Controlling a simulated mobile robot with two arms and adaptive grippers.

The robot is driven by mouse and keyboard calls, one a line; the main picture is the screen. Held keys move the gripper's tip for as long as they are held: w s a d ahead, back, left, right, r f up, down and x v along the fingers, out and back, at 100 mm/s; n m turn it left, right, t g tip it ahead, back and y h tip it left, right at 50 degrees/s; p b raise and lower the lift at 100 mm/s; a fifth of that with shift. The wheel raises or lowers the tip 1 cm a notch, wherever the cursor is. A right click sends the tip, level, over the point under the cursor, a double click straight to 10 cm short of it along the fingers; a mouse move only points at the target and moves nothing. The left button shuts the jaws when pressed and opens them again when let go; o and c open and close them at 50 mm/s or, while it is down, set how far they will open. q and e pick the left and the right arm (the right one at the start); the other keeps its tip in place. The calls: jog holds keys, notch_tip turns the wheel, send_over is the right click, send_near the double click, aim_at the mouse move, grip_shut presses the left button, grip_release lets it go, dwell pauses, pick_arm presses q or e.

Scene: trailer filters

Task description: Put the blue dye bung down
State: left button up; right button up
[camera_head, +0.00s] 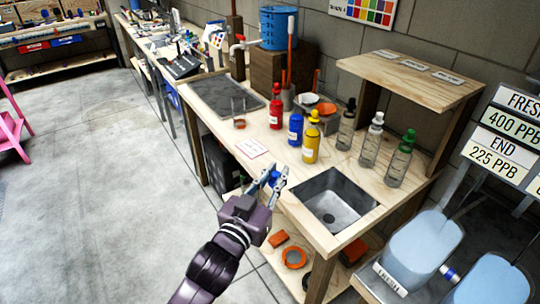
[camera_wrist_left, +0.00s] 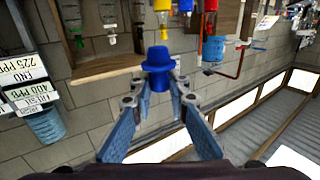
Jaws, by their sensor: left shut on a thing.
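My left gripper (camera_head: 272,178) is shut on the blue dye bung (camera_head: 275,181), near the front edge of the workbench (camera_head: 222,130), left of the sink. In the left wrist view the blue dye bung (camera_wrist_left: 158,60) shows a wide rim and a narrower body between the fingertips (camera_wrist_left: 158,82). The blue dye bottle (camera_head: 296,130) stands on the bench between the red bottle (camera_head: 275,109) and the yellow bottle (camera_head: 311,141). Unlike those two, it shows no tall cap. My right gripper is not in view.
A sink (camera_head: 340,203) is set into the bench. A paper label (camera_head: 251,148) lies near the front edge, with a glass beaker (camera_head: 239,115) behind it. Clear bottles (camera_head: 369,143) stand at the right below a wooden shelf (camera_head: 420,76). Bare wood lies between label and bottles.

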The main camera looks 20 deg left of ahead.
pick_arm(q)
jog(key=w+f+h+b, duration=0.1)
jog(key=w+f+b, duration=0.3)
jog(key=w+b, duration=0.75)
jog(key=w+a+r+b, duration=0.6)
jog(key=w+a+b, duration=0.1)
jog(key=w, duration=0.4)
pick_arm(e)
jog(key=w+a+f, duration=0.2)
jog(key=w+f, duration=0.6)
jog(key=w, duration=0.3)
pick_arm(q)
jog(key=shift+y, duration=0.3)
jog(key=f+b, duration=0.1)
jog(key=f, duration=0.6)
jog(key=f+b, duration=0.1)
jog(key=f, duration=0.7)
jog(key=shift+w+a, duration=0.15)
jog(key=shift+w, duration=0.05)
jog(key=shift+f+b, duration=0.7)
jog(key=shift+f, duration=1.4)
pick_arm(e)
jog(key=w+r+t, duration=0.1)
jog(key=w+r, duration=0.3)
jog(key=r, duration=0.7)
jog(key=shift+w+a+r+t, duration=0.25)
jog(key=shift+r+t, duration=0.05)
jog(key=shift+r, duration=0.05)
